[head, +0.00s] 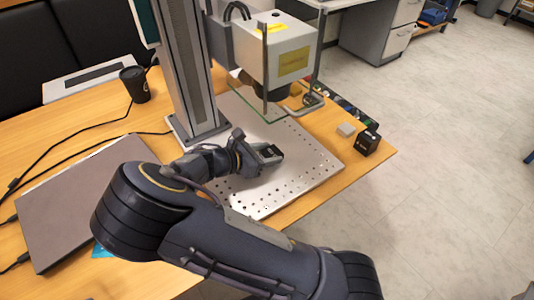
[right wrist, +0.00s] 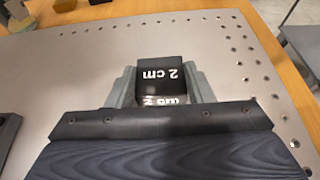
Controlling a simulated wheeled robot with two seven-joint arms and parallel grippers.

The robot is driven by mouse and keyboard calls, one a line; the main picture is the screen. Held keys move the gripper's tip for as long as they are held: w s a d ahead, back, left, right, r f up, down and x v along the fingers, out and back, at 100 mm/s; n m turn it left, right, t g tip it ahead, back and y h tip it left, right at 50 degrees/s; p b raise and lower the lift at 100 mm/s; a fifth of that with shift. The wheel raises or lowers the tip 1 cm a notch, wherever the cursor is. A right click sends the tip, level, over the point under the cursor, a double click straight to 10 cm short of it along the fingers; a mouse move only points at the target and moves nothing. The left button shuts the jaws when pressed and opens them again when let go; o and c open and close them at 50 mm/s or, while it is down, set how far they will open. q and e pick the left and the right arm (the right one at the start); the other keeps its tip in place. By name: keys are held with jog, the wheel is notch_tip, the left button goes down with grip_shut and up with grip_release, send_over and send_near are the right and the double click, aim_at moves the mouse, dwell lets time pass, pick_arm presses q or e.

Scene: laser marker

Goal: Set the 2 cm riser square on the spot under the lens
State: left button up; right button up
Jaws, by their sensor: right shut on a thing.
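The 2 cm riser (right wrist: 161,76) is a black block with white "2 cm" lettering on its top and front faces. My right gripper (head: 266,155) is shut on it, with one grey finger on each side in the right wrist view. In the head view the riser is small and mostly hidden by the gripper. It is over the silver perforated plate (head: 300,184); whether it touches the plate I cannot tell. The laser head (head: 284,50) with its dark lens (head: 270,90) hangs above the plate's back part, beyond the gripper. No marked spot is clearly visible. My left gripper is not in view.
The laser column (head: 190,75) stands left of the plate. A green glass shield (head: 250,103) hangs near the lens. A black cube (head: 367,142) and a beige block (head: 346,129) sit right of the plate. A laptop (head: 65,205) and black cup (head: 135,84) are on the left.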

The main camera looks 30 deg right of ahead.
jog(key=shift+f, duration=0.1)
jog(key=o, duration=1.1)
jog(key=shift+c, duration=0.2)
jog(key=p+v, duration=0.1)
jog(key=v, duration=1.1)
jog(key=shift+r, duration=0.25)
